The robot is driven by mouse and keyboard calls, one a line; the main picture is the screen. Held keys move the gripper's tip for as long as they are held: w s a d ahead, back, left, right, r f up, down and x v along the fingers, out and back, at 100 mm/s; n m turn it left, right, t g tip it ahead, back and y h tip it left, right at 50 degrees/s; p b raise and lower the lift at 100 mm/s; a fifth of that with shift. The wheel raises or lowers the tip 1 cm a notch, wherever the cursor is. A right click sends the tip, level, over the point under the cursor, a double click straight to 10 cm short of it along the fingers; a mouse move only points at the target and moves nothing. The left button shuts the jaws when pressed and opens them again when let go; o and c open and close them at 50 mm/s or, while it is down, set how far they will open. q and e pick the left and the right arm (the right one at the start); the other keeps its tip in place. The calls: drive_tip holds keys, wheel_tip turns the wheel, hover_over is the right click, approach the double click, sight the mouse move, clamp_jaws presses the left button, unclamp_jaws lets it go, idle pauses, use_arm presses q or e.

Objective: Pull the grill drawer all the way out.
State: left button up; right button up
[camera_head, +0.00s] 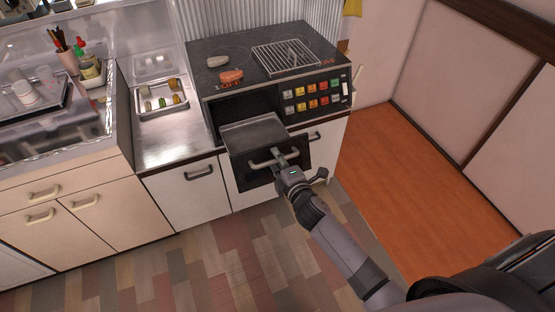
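The grill drawer (252,133) juts out of the left part of the black cooker's front, with a dark gap above it. How much of it is still inside is hidden. Its pale bar handle (258,164) runs across the dark front panel. My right gripper (284,156) comes from the lower right and is at the right part of this handle. Its fingers appear closed around the bar. My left gripper is out of view.
The cooker top (225,58) carries a wire grill and two small pieces of food. A control panel (315,96) with coloured buttons is right of the drawer. A metal tray (160,112) and sink counter stand left. The floor (190,262) in front is clear.

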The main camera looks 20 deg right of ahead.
idle(0.3)
drive_tip(key=v, duration=1.2)
drive_tip(key=s+f+m+g, duration=0.3)
drive_tip(key=s+f, duration=0.2)
drive_tip(key=f, duration=0.5)
drive_tip(key=s+d+f+m+g, duration=0.15)
drive_tip(key=s+f, duration=0.25)
drive_tip(key=f, duration=0.6)
drive_tip(key=s+f+m+g, duration=0.3)
drive_tip(key=s+f+m, duration=0.15)
drive_tip(key=f, duration=0.55)
drive_tip(key=s+f+m+g, duration=0.2)
drive_tip(key=s+f, duration=0.2)
drive_tip(key=s, duration=0.4)
drive_tip(key=s+f+m+g, duration=0.2)
drive_tip(key=s+f, duration=0.3)
drive_tip(key=s, duration=0.4)
drive_tip(key=s+f+m+g+p, duration=0.1)
drive_tip(key=s+f+m+g, duration=0.2)
drive_tip(key=s+f, duration=0.2)
drive_tip(key=s, duration=0.3)
drive_tip(key=shift+s+d+h, duration=0.25)
drive_tip(key=shift+d+h, duration=0.05)
drive_tip(key=shift+d, duration=0.1)
